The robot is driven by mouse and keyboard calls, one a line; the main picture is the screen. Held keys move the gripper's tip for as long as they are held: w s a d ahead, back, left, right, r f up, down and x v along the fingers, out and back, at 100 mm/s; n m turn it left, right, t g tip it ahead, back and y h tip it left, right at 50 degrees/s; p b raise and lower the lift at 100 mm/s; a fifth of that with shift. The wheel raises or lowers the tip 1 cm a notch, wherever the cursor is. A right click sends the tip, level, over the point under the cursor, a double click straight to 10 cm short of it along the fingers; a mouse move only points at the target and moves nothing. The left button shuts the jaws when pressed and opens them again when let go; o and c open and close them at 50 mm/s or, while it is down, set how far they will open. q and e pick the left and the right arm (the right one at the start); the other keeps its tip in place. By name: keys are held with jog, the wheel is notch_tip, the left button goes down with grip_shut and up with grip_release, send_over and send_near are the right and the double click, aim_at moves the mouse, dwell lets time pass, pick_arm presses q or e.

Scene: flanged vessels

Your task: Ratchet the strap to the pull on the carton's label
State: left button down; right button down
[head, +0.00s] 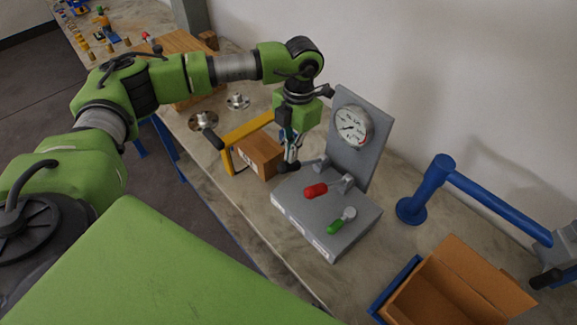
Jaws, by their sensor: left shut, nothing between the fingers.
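A small brown carton (262,155) stands on the bench, with a pale label patch on its front face. A yellow frame or band (250,130) runs over and beside it, with a dark handle (210,138) at its left end; I cannot tell if this is the strap. My left gripper (289,167) points down at the carton's right side, fingers shut and empty; contact is unclear. Right of it is a grey stand with a round dial gauge (352,126), a red-gripped lever (315,190) and a green-handled part (342,220).
An open cardboard box (455,285) sits at the lower right. A blue post with a long bar (490,195) stands behind it. Two metal flanges (203,121) (237,101) and a larger wooden-looking box (182,42) are at the back left. A wall closes the bench's far side.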

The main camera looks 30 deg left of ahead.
pick_arm(q)
jog(key=shift+f, duration=0.85)
